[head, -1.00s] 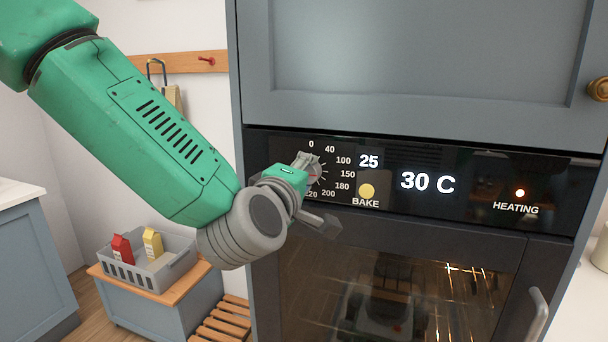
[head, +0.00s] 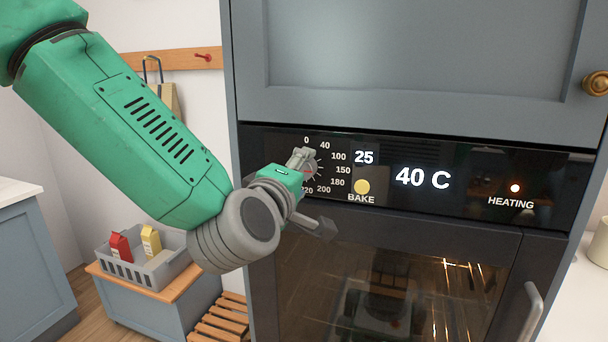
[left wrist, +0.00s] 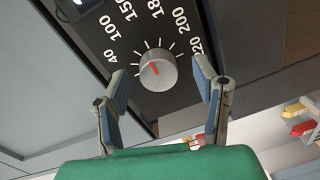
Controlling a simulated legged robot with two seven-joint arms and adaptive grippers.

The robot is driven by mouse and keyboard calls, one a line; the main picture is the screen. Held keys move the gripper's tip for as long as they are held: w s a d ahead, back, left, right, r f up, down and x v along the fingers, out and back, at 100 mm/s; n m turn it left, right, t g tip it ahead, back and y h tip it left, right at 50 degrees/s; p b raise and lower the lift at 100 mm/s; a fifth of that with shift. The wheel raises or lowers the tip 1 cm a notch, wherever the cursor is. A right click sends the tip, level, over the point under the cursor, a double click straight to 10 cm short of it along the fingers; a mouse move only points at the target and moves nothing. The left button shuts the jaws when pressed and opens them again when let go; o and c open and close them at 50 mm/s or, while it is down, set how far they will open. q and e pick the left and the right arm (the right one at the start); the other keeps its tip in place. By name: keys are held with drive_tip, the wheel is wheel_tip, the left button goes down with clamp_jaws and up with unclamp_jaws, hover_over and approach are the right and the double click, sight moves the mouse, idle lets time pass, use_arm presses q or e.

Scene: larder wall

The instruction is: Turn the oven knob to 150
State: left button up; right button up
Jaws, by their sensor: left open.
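The oven knob (left wrist: 158,72) is a round grey dial on the black control panel (head: 470,180). Its red mark points up and left in the left wrist view, on the side between 100 and 150; the exact setting is hard to tell. In the head view my left gripper mostly hides the knob. My left gripper (left wrist: 160,72) is open, with one finger on each side of the knob in the wrist view and gaps showing beside it. The display (head: 423,178) reads 40 C, with 25 above BAKE. My right gripper is out of view.
The oven door (head: 400,285) with its handle (head: 530,318) is below the panel, and a blue-grey cupboard door (head: 420,60) above. A grey crate (head: 150,270) with a red and a yellow carton stands at lower left. A lit lamp (head: 515,188) marks HEATING.

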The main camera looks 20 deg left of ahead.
use_arm(q)
drive_tip(key=s, duration=0.6)
drive_tip(key=shift+a, duration=0.15)
drive_tip(key=shift+s+r, duration=0.1)
drive_tip(key=s+a+f+m+g+b, duration=0.1)
drive_tip(key=s+f+m+g+b, duration=0.2)
drive_tip(key=f, duration=1.2)
drive_tip(key=s+a+f+m+g, duration=0.15)
drive_tip(key=f+m+g, duration=0.25)
drive_tip(key=f, duration=1)
drive_tip(key=s+a+f+m+g+b, duration=0.1)
drive_tip(key=s+a+f+m+g, duration=0.2)
drive_tip(key=s+f, duration=0.5)
drive_tip(key=s+a+f+m+g+b, duration=0.1)
drive_tip(key=s+a+f+m+g, duration=0.1)
drive_tip(key=s+f, duration=0.6)
drive_tip(key=s+a+f+m+g+b, duration=0.2)
drive_tip(key=s+a+f+m+g, duration=0.1)
drive_tip(key=s+f, duration=0.5)
drive_tip(key=shift+a+f+m+g+y, duration=0.15)
drive_tip(key=shift+a+m+g+y, duration=0.15)
drive_tip(key=shift+a+g, duration=0.45)
drive_tip(key=shift+s+d, duration=0.1)
drive_tip(key=shift+d, duration=0.1)
